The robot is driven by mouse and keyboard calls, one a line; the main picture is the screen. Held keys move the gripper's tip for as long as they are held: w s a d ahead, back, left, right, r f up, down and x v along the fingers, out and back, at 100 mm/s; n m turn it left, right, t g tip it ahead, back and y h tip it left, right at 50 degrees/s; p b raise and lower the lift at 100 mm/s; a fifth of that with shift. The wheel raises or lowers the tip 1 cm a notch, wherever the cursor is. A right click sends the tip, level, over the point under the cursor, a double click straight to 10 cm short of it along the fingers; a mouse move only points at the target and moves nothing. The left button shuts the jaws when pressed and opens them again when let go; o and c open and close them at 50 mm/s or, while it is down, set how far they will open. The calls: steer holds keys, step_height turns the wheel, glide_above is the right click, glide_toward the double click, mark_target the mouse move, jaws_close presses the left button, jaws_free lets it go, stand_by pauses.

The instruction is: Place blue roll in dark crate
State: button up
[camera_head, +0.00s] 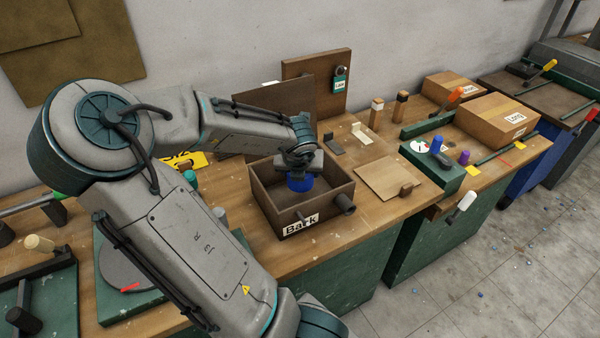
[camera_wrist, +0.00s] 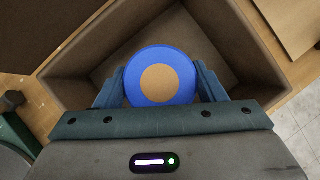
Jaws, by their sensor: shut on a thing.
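The blue roll (camera_head: 300,184) is between the fingers of my gripper (camera_head: 300,172), over the opening of the dark crate. In the wrist view the roll (camera_wrist: 160,60) shows its round end, a blue ring around a tan centre, with a finger on each side. My gripper (camera_wrist: 160,88) is shut on it. I cannot tell whether the roll touches the crate floor.
A flat tan board (camera_head: 388,180) lies to the right. An upright brown panel (camera_head: 285,110) stands behind the crate. Cardboard boxes (camera_head: 497,121) stand farther right.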

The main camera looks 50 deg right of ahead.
steer(key=shift+f, duration=0.2)
steer(key=shift+f+b, duration=0.3)
steer(key=shift+b, duration=0.2)
steer(key=shift+f+b, duration=0.3)
steer(key=shift+b, duration=0.2)
steer(key=o, duration=1)
steer(key=shift+o, duration=0.2)
steer(key=shift+r+p, duration=0.75)
steer(key=shift+p, duration=0.3)
steer(key=shift+s+a+r, duration=0.1)
steer(key=shift+a+r, duration=0.1)
steer(key=shift+r, duration=0.15)
steer(key=p+v, duration=0.3)
steer(key=v, duration=0.8)
